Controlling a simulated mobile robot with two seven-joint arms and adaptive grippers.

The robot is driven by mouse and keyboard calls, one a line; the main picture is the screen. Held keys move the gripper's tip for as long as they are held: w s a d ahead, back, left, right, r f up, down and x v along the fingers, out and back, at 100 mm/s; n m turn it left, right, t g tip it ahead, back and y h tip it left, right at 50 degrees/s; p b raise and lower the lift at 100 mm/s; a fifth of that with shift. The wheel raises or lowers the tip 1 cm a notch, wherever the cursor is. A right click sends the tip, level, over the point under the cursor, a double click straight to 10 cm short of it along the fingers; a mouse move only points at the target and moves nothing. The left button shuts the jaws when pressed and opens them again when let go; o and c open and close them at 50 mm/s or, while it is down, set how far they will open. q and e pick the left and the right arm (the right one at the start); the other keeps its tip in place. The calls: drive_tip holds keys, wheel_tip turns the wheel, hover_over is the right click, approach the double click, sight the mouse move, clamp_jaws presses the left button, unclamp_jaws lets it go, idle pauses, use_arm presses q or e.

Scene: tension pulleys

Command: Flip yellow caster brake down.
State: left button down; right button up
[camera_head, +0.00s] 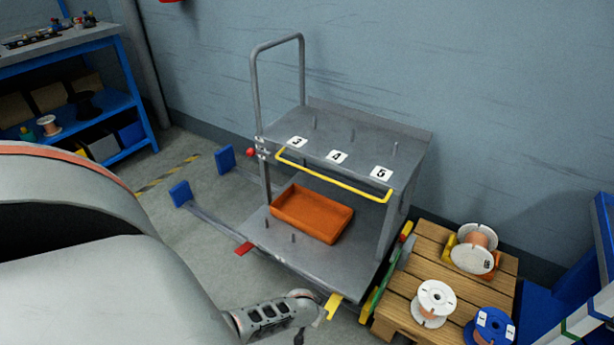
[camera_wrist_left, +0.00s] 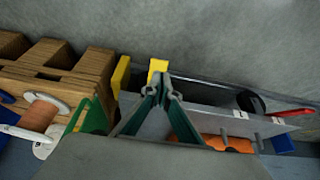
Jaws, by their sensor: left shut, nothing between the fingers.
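The yellow caster brake pedal (camera_head: 334,304) sticks out from the front right lower corner of the grey cart (camera_head: 300,262). In the left wrist view the yellow pedal (camera_wrist_left: 157,67) shows just beyond my fingertips. My left gripper (camera_head: 316,316) is beside the pedal in the head view, at its left. In the left wrist view my left gripper (camera_wrist_left: 167,92) is shut with nothing between its fingers. I cannot tell whether the fingertips touch the pedal. My right gripper is in neither view.
A red pedal (camera_head: 243,249) sits at the cart's front left corner. An orange tray (camera_head: 312,214) lies on its lower shelf. A wooden pallet (camera_head: 420,255) with several spools stands close on the right. The floor (camera_head: 205,232) left of the cart is partly clear.

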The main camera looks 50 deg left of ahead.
use_arm(q)
drive_tip(key=shift+s+d+r+p, duration=0.2)
drive_tip(key=shift+s+r+p, duration=0.35)
drive_tip(key=shift+s+r, duration=0.45)
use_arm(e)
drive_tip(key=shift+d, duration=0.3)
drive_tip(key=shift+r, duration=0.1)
